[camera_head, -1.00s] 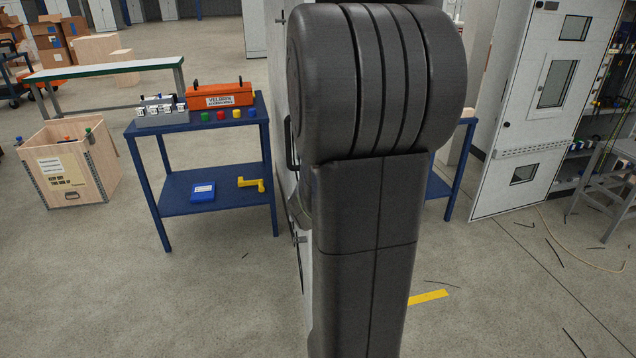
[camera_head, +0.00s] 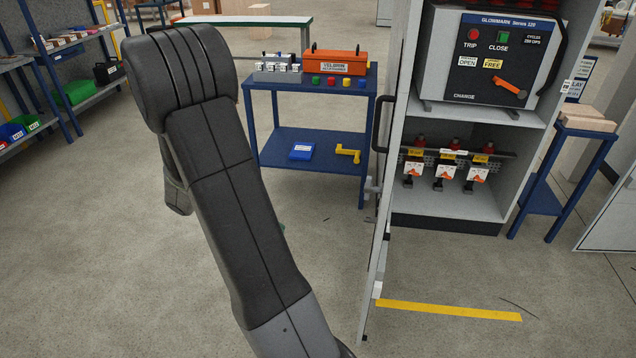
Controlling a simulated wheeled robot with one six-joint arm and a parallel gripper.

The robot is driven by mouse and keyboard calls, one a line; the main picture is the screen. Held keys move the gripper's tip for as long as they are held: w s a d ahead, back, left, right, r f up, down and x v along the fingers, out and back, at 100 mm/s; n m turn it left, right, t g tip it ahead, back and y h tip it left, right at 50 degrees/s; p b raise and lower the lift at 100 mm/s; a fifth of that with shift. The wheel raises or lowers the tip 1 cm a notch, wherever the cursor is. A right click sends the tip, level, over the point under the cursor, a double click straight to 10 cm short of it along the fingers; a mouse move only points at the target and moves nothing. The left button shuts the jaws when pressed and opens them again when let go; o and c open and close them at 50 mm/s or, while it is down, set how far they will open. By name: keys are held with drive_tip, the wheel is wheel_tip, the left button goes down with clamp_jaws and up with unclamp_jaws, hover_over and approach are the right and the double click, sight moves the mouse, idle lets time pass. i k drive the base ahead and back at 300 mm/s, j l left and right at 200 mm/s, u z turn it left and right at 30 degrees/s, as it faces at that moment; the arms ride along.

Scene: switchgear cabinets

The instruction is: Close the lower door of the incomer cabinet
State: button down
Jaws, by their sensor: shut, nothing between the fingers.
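The open cabinet (camera_head: 503,110) stands right of centre, with its interior facing me. Its upper bay holds a breaker unit (camera_head: 497,60) marked TRIP and CLOSE. Its lower bay holds several red-and-white fittings (camera_head: 446,176). A pale door (camera_head: 377,250) stands open at the cabinet's left side, seen almost edge-on and reaching towards me. A black handle (camera_head: 380,124) and a small grey latch (camera_head: 372,187) show on its left side. I cannot tell whether upper and lower doors are separate here. My arm rises at left, apart from the door in the picture. My gripper is not in view.
A blue table (camera_head: 262,120) with an orange box (camera_head: 335,63) and a yellow crank (camera_head: 347,153) stands left of the door. A blue stand (camera_head: 545,200) is right of the cabinet. A yellow floor strip (camera_head: 450,310) crosses clear floor in front.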

sight(376, 264)
drive_tip(key=u, duration=1.1)
drive_tip(key=l+u, duration=0.15)
drive_tip(key=u, duration=0.4)
drive_tip(key=i+u, duration=0.1)
drive_tip(key=u, duration=0.5)
drive_tip(key=l+u, duration=0.1)
drive_tip(key=u, duration=1)
drive_tip(key=l+u, duration=0.1)
drive_tip(key=u, duration=0.45)
drive_tip(key=k+u, duration=0.1)
drive_tip(key=u, duration=0.45)
drive_tip(key=k+l+z, duration=0.1)
drive_tip(key=z, duration=0.75)
drive_tip(key=l+z, duration=0.1)
drive_tip(key=z, duration=0.45)
drive_tip(key=k+l+z, duration=0.1)
drive_tip(key=z, duration=0.45)
drive_tip(key=l+z, duration=0.1)
drive_tip(key=z, duration=1.05)
drive_tip(key=l+z, duration=0.15)
drive_tip(key=z, duration=0.4)
drive_tip(key=i+z, duration=0.1)
drive_tip(key=z, duration=1)
drive_tip(key=i+l, duration=0.05)
